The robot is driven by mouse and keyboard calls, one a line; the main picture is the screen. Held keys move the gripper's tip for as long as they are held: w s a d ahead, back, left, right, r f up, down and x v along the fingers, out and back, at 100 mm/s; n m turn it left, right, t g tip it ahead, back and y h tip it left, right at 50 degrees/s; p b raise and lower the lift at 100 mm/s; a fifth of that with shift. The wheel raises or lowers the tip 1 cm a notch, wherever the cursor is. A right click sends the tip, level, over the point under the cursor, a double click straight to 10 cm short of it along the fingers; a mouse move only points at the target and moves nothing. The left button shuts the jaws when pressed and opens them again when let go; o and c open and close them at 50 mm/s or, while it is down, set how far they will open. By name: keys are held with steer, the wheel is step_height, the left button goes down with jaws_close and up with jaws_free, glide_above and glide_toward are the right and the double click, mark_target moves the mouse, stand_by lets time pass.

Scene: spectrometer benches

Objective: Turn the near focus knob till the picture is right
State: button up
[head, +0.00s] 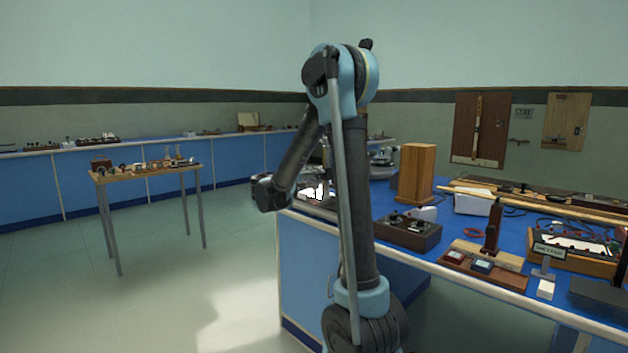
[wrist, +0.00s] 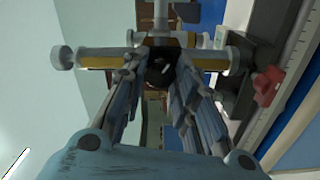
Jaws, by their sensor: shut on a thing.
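In the wrist view, the two fingers of my gripper (wrist: 160,82) close around a dark round knob (wrist: 160,70), which shows between the fingertips. The knob sits at a horizontal brass-and-white tube (wrist: 98,58) with a pale round end at the left. The fingers partly hide the knob and the tube. In the head view, my arm reaches over the near end of the blue bench, and the gripper and knob cannot be made out there. No focus picture can be made out clearly.
A red clamp (wrist: 268,86) sits beside a graduated bar at the right of the wrist view. On the blue bench (head: 385,207) stand a wooden block (head: 415,173), a dark box (head: 408,232) and several instruments. A small side table (head: 150,173) stands left. The floor between is clear.

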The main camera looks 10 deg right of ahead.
steer(key=shift+f+m, duration=0.1)
steer(key=shift+m, duration=0.4)
steer(key=shift+w+a, duration=0.1)
steer(key=o, duration=1.1)
steer(key=v, duration=1.1)
steer(key=shift+s+a, duration=0.2)
steer(key=shift+a, duration=0.15)
